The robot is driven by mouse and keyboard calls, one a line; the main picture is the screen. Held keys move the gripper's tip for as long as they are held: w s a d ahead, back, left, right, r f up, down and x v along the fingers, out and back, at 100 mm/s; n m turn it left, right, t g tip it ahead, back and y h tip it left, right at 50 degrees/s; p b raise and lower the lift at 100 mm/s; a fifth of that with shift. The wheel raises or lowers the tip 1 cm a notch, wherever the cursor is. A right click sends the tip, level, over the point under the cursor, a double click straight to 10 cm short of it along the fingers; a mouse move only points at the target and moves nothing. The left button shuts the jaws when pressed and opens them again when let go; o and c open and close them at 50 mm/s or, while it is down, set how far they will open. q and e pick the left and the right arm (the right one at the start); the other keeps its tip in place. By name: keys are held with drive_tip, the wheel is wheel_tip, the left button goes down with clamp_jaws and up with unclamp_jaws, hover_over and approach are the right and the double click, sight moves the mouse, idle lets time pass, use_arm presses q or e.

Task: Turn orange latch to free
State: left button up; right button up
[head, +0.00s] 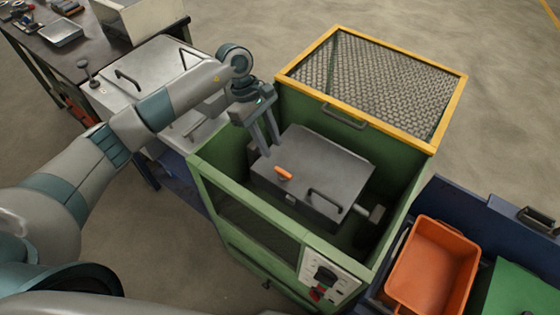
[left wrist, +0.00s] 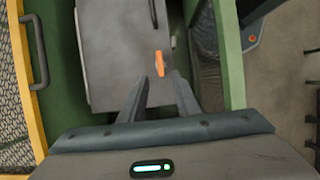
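The orange latch (head: 283,174) sits on the top of a grey furnace box (head: 318,155) inside a green enclosure. In the left wrist view the orange latch (left wrist: 160,62) lies just beyond my left gripper's fingertips, apart from them. My left gripper (head: 271,147) points down over the left edge of the grey box, near the latch. Its fingers (left wrist: 167,75) are spread with nothing between them. The grey box has a dark handle (head: 324,201) beside the latch. My right gripper is not in view.
The green enclosure (head: 225,197) has walls around the box and an open yellow-framed mesh lid (head: 375,80). A control panel (head: 329,276) is on its front. An orange bin (head: 433,265) is at the right, and a metal-topped unit (head: 140,75) at the left.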

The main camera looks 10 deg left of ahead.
sight(282, 171)
use_arm(q)
drive_tip(key=p+x, duration=0.3)
drive_tip(key=x, duration=0.5)
drive_tip(key=shift+s+d+f, duration=0.1)
drive_tip(key=shift+d+f, duration=0.05)
drive_tip(key=shift+f, duration=0.4)
drive_tip(key=shift+c, duration=0.3)
clamp_jaws()
